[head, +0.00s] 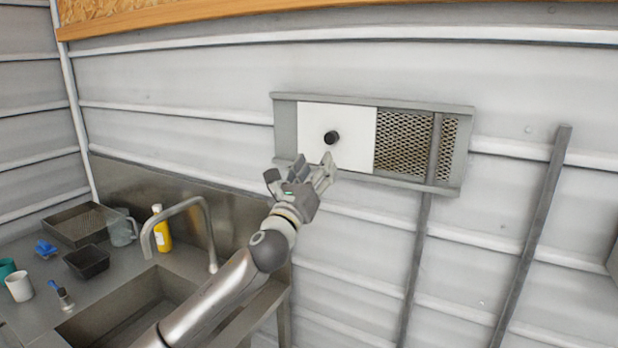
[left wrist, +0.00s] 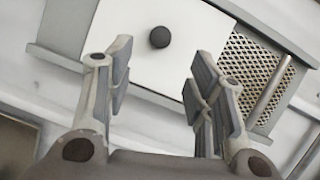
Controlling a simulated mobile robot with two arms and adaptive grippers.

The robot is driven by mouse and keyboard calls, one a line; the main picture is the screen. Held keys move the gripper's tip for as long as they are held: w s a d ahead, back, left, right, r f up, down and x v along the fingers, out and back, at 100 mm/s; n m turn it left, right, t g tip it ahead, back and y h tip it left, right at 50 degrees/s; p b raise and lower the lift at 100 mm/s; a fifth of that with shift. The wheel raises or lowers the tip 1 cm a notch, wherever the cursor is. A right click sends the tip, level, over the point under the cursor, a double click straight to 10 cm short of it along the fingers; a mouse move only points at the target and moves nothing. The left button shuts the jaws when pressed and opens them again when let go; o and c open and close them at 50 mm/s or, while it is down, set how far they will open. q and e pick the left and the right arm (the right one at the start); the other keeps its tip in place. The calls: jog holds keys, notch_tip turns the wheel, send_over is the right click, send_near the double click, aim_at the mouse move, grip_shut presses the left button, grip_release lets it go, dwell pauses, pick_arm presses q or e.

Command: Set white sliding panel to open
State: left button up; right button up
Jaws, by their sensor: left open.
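The white sliding panel (head: 352,118) sits in a grey metal frame (head: 284,125) on the corrugated wall. It covers the left-middle part, and metal mesh (head: 404,143) shows to its right. A black round knob (head: 332,137) stands out from the panel's left half. My left gripper (head: 318,167) is just below the knob in the head view. In the left wrist view the gripper (left wrist: 158,90) is open and empty. The knob (left wrist: 159,37) shows beyond the fingertips, between them and apart from them. My right gripper is not in view.
A steel sink counter (head: 35,325) with a curved faucet (head: 205,225) stands at the lower left. It holds a yellow bottle (head: 161,230), a black tray (head: 87,262) and cups. A grey bar (head: 436,150) crosses the mesh, and another bar (head: 535,235) leans at right.

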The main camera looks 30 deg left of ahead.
pick_arm(q)
jog(key=v, duration=0.3)
dwell(0.5)
